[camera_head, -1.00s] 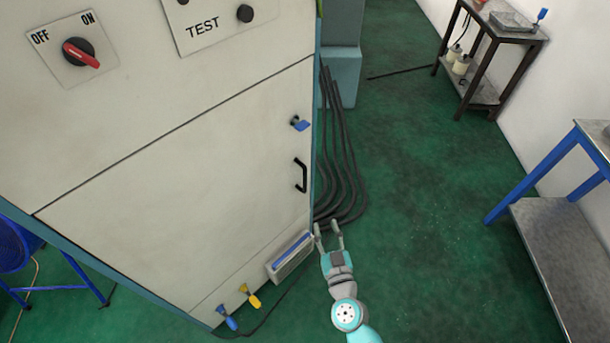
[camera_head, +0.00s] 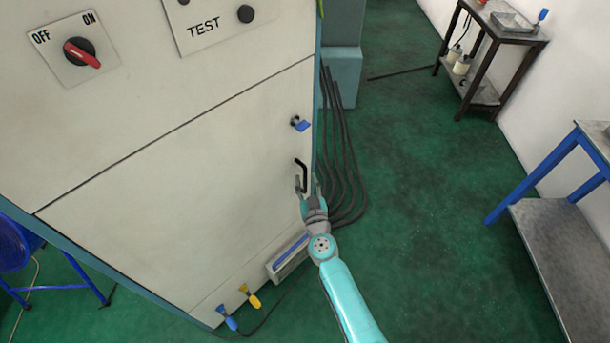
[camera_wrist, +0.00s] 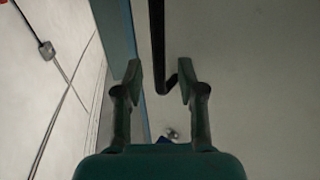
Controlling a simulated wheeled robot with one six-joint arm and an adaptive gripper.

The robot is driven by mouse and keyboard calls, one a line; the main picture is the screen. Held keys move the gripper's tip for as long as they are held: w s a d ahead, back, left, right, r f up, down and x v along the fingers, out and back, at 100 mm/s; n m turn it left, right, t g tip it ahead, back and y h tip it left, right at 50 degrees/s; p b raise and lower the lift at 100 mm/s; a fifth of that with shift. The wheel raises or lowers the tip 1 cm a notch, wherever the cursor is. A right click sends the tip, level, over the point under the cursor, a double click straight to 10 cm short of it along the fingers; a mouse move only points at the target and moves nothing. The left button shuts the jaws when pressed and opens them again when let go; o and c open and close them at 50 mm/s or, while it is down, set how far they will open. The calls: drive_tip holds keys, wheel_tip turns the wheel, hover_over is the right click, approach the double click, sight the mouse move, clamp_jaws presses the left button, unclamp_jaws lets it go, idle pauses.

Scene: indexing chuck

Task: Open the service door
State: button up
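The service door (camera_head: 170,205) is the pale lower front panel of the machine cabinet, and it is shut. Its black bar handle (camera_head: 303,172) is near the right edge. A blue latch or key (camera_head: 301,125) sits above the handle. My gripper (camera_head: 308,183) is open at the handle's lower part. In the wrist view, the black handle (camera_wrist: 157,45) runs down between the two spread fingers of my gripper (camera_wrist: 160,78). A gap shows on both sides of the bar. I cannot tell whether the fingertips reach fully around it.
Black cables (camera_head: 345,180) run down the cabinet's right side to the floor. A blue-legged table (camera_head: 545,245) stands right, a dark cart (camera_head: 495,50) at the back. Green floor between is clear.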

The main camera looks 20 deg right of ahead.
drive_tip(key=shift+w+d, duration=0.15)
drive_tip(key=shift+w, duration=1.2)
clamp_jaws()
